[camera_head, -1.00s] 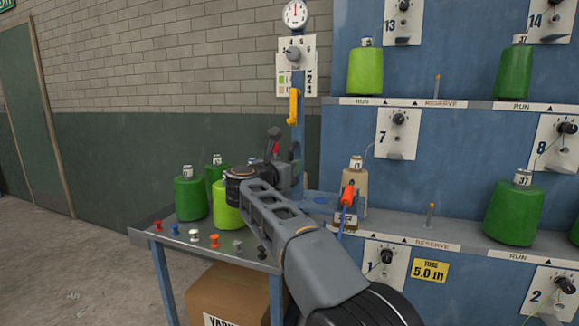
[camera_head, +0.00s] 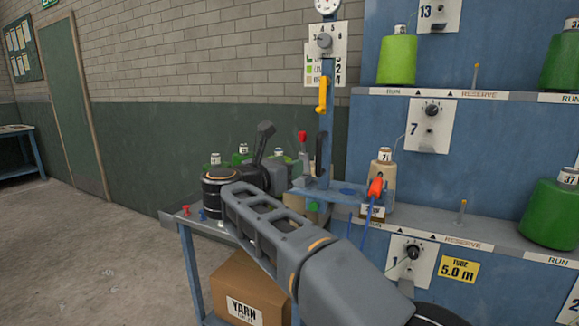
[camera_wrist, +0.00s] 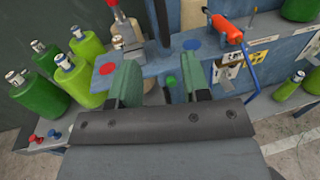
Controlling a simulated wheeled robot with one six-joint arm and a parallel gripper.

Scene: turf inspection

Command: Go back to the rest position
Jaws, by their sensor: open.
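My gripper (camera_wrist: 163,88) shows in the wrist view with its two green-grey fingers apart and nothing between them. It hangs above the blue shelf with a red disc and a blue disc (camera_wrist: 191,44). In the head view my arm reaches from the lower right over the small side table (camera_head: 170,219). My gripper is mostly hidden behind my wrist there, near the black upright lever shape. Green yarn cones (camera_wrist: 40,95) stand to the left of my gripper in the wrist view.
A beige cone (camera_head: 383,180) and an orange-red tool (camera_head: 375,187) with a blue hose sit right of my arm. The blue rack holds green cones (camera_head: 552,215). A yarn box (camera_head: 248,290) stands under the table. The floor at left is clear.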

